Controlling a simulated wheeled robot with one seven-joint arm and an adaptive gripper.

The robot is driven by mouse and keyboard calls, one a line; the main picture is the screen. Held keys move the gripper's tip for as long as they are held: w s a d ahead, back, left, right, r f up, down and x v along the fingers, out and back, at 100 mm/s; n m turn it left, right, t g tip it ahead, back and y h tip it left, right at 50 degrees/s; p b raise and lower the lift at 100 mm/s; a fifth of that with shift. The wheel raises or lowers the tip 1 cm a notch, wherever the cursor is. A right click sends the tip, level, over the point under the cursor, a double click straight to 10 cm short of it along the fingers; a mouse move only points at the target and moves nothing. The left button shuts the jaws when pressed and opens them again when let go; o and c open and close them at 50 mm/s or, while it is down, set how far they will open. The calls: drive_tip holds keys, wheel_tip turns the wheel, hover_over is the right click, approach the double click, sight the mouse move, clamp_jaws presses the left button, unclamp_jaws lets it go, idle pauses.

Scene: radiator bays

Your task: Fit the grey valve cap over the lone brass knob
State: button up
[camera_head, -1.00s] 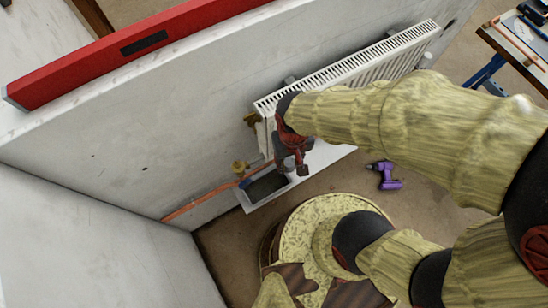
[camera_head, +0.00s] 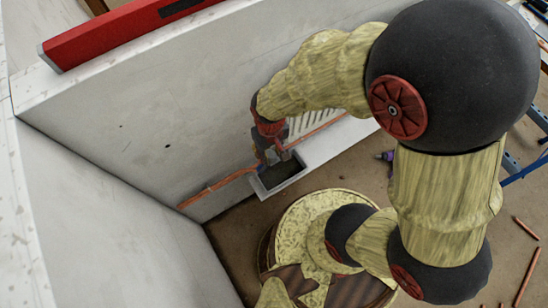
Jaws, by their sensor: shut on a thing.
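My gripper (camera_head: 273,156) is low against the white wall, above the near end of a grey trough. It is shut on the grey valve cap, which is too small and too covered by the fingers to make out clearly now. The lone brass knob is hidden behind my gripper and wrist, close to where the copper pipe (camera_head: 232,178) meets them. I cannot tell whether the cap touches the knob.
The grey trough (camera_head: 299,170) sits on a white ledge below my gripper. The white radiator (camera_head: 303,123) is mostly hidden behind my arm. A red level (camera_head: 125,32) lies on the wall top. A purple drill (camera_head: 385,156) is partly covered on the floor.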

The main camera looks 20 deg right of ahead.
drive_tip(key=shift+w+a+f+b, duration=0.4)
drive_tip(key=shift+w+f+b, duration=0.15)
drive_tip(key=shift+w, duration=0.85)
drive_tip(key=shift+w+a+f+b, duration=0.4)
drive_tip(key=shift+w+b, duration=0.25)
drive_tip(key=shift+w, duration=0.75)
drive_tip(key=shift+w+a+f+b, duration=0.4)
drive_tip(key=shift+w+f+b, duration=0.15)
drive_tip(key=shift+w, duration=0.85)
drive_tip(key=shift+f+b, duration=0.3)
drive_tip(key=shift+f, duration=0.1)
drive_tip(key=shift+f+b, duration=0.6)
drive_tip(key=shift+f, duration=0.95)
drive_tip(key=o, duration=0.8)
drive_tip(key=shift+o, duration=0.5)
drive_tip(key=o, duration=0.4)
